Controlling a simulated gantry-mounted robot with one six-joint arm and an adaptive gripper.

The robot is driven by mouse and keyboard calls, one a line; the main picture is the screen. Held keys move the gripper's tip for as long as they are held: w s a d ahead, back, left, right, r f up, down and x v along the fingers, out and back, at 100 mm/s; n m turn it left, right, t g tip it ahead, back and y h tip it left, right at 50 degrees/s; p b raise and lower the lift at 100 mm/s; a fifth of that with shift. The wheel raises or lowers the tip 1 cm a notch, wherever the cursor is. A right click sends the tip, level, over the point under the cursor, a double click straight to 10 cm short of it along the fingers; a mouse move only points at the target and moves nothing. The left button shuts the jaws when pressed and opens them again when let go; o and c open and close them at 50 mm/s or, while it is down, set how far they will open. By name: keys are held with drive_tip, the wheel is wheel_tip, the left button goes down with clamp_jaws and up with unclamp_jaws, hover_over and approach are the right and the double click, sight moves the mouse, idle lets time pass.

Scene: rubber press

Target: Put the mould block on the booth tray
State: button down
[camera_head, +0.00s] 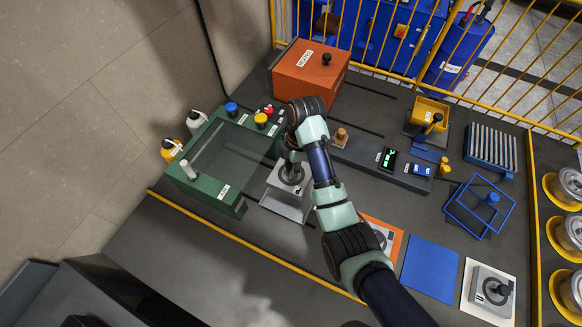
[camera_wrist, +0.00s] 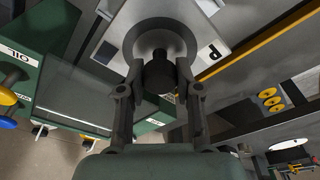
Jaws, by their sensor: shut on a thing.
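The mould block (camera_head: 297,187) is grey, with a round raised disc, a dark knob and a letter P on top. My gripper (camera_head: 291,165) is shut on its knob from above. In the wrist view the fingers of my gripper (camera_wrist: 158,82) close on the dark knob (camera_wrist: 159,72), with the block's pale top (camera_wrist: 215,22) beyond. The pale booth tray (camera_head: 284,208) juts out at the right side of the green booth (camera_head: 215,165). The block is over this tray; I cannot tell whether it touches it. My gripper hides part of the block.
Bottles and coloured knobs stand by the booth's back. An orange box (camera_head: 310,68) is behind. A similar grey block (camera_head: 489,288) sits on a white sheet at right, beside a blue mat (camera_head: 430,266) and an orange mat (camera_head: 393,234). A blue frame (camera_head: 479,207) lies further back.

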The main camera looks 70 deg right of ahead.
sight(291, 184)
wheel_tip(291, 184, down, 6)
drive_tip(key=shift+f, duration=0.1)
drive_tip(key=shift+f+b, duration=0.5)
drive_tip(key=shift+f, duration=2.15)
drive_tip(key=c, duration=0.8)
unclamp_jaws()
drive_tip(key=shift+f, duration=0.2)
drive_tip(key=shift+r, duration=0.1)
drive_tip(key=r+p, duration=0.1)
drive_tip(key=r, duration=0.3)
drive_tip(key=s+r+p, duration=0.1)
drive_tip(key=r, duration=0.3)
drive_tip(key=d+r+p, duration=0.1)
drive_tip(key=r, duration=0.3)
drive_tip(key=shift+s+d, duration=0.1)
drive_tip(key=shift+s, duration=0.05)
